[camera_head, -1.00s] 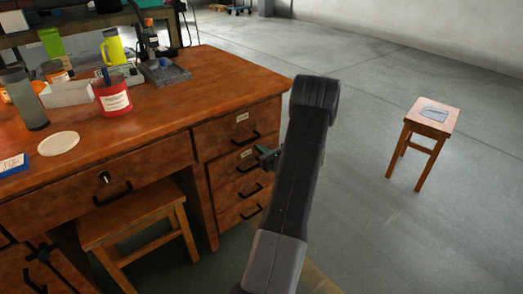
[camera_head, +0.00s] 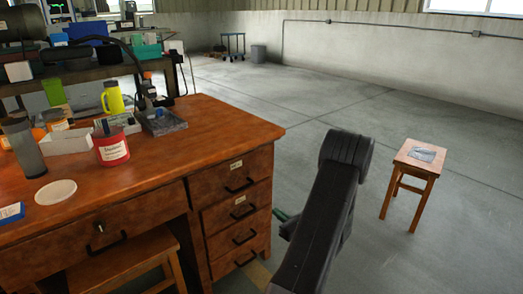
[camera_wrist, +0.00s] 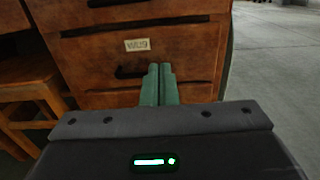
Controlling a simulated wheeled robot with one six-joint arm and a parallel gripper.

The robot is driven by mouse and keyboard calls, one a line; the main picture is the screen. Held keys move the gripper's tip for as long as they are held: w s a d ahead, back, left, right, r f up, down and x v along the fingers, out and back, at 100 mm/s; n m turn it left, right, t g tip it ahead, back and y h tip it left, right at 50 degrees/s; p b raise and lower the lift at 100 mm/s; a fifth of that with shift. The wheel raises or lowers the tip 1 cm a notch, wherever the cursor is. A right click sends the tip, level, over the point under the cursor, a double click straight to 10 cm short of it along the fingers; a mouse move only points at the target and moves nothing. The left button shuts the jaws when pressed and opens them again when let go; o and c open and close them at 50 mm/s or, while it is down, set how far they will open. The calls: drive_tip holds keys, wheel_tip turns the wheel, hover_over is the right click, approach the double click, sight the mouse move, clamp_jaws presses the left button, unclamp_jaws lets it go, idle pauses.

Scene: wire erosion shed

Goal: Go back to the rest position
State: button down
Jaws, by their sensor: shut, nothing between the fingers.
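My gripper shows in the wrist view (camera_wrist: 159,84), its two green fingers shut together with nothing between them. It points at the drawer fronts of the wooden desk (camera_head: 150,160); I cannot tell the exact gap. In the head view my dark arm stands right of the desk, and only a bit of the green gripper (camera_head: 284,217) shows behind it. The desk's right-hand drawers (camera_head: 238,208) are closed, with black handles and small labels.
A stool (camera_head: 415,165) with a grey item on it stands on open floor at right. Another stool (camera_head: 120,262) is under the desk. A red pot (camera_head: 112,150), yellow bottle (camera_head: 113,97), grey cup (camera_head: 27,152) and white disc (camera_head: 55,192) stand on the desk. A cart (camera_head: 232,45) is far back.

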sight(250, 192)
drive_tip(key=b+x, duration=0.2)
drive_tip(key=x, duration=1.2)
drive_tip(key=shift+s, duration=0.15)
